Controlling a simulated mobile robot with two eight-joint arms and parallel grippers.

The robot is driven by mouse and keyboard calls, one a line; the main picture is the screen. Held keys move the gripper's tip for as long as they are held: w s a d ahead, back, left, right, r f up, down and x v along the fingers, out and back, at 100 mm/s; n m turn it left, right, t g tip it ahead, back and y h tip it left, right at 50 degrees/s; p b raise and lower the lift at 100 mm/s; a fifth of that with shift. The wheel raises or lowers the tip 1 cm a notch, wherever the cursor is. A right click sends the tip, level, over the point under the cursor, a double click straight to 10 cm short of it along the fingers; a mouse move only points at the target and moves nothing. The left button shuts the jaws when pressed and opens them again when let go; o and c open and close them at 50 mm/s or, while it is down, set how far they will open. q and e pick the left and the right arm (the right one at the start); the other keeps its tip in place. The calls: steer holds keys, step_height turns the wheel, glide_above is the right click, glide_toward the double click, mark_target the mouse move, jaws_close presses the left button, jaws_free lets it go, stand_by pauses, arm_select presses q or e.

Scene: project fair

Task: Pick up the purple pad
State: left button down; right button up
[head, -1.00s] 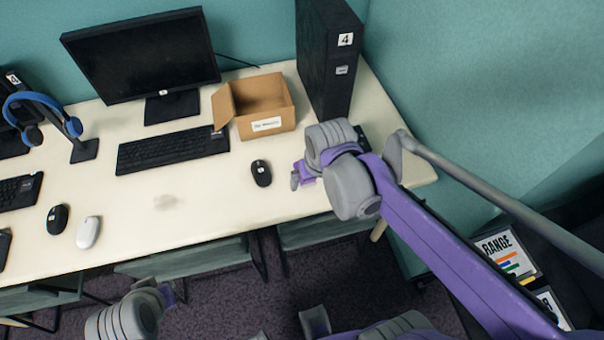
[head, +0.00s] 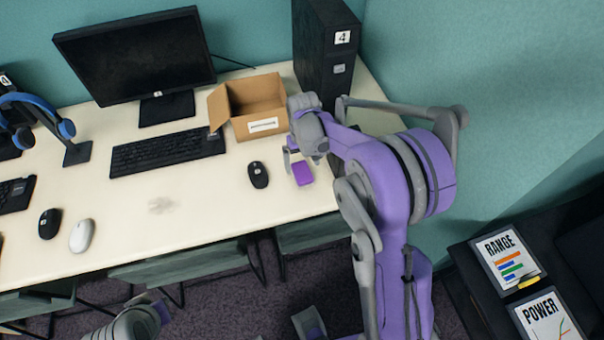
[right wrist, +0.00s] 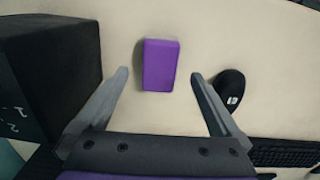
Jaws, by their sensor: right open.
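The purple pad (head: 302,173) is a small flat rectangle lying on the cream desk, right of the black mouse. In the right wrist view the pad (right wrist: 160,65) lies ahead, lined up with the gap between the fingers. My right gripper (head: 294,156) is open and empty, over the desk just behind and left of the pad. Its two spread fingers (right wrist: 160,76) show on either side of the pad's near end, not touching it. Part of my left arm shows at the bottom edge; the state of its gripper is unclear.
A black mouse (head: 258,174) sits close to the pad. An open cardboard box (head: 232,131), a black computer tower (head: 312,55), a keyboard (head: 165,152) and a monitor (head: 140,60) stand behind.

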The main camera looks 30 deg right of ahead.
mark_target(302, 171)
steer(key=f, duration=0.5)
steer(key=shift+w+d+f, duration=0.1)
steer(key=shift+w+f, duration=0.05)
steer(key=shift+w, duration=0.15)
steer(key=c, duration=1.4)
